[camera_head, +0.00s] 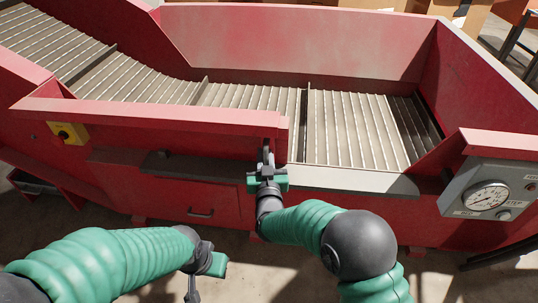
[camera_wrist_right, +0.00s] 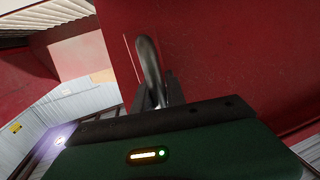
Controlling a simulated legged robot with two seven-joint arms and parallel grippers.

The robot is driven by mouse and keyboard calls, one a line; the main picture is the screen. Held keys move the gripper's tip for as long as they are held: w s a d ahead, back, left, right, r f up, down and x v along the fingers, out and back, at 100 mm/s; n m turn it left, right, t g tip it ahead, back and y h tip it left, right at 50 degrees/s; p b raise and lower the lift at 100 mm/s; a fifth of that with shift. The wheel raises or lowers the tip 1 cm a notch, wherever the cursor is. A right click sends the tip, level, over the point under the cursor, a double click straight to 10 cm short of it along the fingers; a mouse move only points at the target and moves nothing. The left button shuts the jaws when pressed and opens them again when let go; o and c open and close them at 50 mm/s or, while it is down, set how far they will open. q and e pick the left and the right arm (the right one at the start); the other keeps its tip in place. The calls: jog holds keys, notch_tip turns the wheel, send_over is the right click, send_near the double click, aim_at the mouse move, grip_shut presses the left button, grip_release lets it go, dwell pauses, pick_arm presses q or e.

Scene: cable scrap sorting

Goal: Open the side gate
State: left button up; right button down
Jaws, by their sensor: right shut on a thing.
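The side gate (camera_head: 225,146) is a red panel on the near side of the red conveyor machine. To the right of its end, the machine's side is open above a grey sill (camera_head: 355,181). My right gripper (camera_head: 266,158) is at the gate's right end, shut on the gate handle. In the right wrist view the handle (camera_wrist_right: 150,62) is a dark, curved metal bar against red metal, its lower end between the fingers (camera_wrist_right: 158,98). My left gripper (camera_head: 192,290) hangs low in front of the machine, apart from it. Its fingers are too cut off to judge.
The slatted conveyor bed (camera_head: 345,125) lies behind the gate and shows no scrap. A grey panel with a pressure gauge (camera_head: 487,195) stands at the right. A yellow switch box (camera_head: 68,133) is at the left. Cardboard boxes (camera_head: 462,12) stand behind. The front floor looks clear.

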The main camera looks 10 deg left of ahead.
jog(key=shift+a+f, duration=0.1)
jog(key=c, duration=1.4)
grip_release()
jog(key=shift+d, duration=0.2)
jog(key=shift+o, duration=0.2)
